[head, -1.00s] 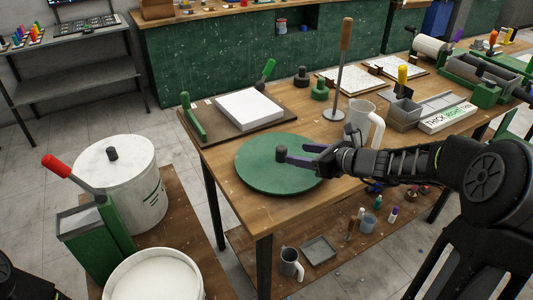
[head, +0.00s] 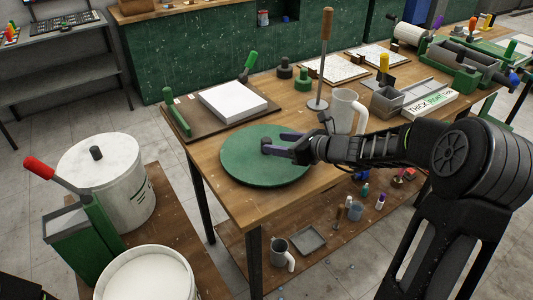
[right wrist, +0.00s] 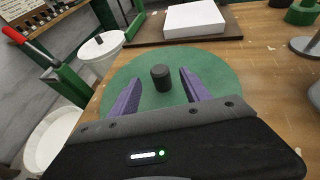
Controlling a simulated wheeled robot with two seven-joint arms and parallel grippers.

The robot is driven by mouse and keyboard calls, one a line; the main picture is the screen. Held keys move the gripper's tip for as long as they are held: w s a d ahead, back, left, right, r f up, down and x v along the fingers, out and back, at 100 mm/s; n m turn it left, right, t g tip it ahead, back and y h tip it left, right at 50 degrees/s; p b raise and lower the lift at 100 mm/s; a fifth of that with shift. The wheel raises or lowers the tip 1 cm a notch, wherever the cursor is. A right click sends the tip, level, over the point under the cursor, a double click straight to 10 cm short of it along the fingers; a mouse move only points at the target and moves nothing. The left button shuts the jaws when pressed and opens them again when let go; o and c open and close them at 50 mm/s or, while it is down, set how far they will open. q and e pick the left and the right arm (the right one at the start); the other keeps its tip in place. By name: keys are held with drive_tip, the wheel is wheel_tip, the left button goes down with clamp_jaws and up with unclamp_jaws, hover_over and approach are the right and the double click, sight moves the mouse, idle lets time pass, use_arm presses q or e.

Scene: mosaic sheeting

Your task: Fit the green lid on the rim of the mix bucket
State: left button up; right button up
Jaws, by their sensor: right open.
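The green lid (head: 245,168), a flat disc with a dark upright knob (head: 266,142), lies on the near left part of the wooden table. My right gripper (head: 274,143) is open above the lid, its purple fingers to either side of the knob. In the right wrist view the knob (right wrist: 161,77) stands between the fingertips with gaps on both sides. An open white bucket (head: 150,275) filled with white, likely the mix bucket, stands at the bottom left, partly cut off. My left gripper is not in view.
A covered white bucket (head: 105,190) and a green device with a red-handled lever (head: 75,230) stand beside the open bucket. A board with a white slab (head: 231,103) lies behind the lid. A white jug (head: 346,112) and an upright wooden-handled tool (head: 321,70) stand right of it.

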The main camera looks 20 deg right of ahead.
sight(270, 141)
drive_tip(key=p+x, duration=0.1)
drive_tip(key=x, duration=0.4)
drive_tip(key=shift+w, duration=0.15)
drive_tip(key=shift+c, duration=0.3)
clamp_jaws()
idle(0.5)
idle(0.3)
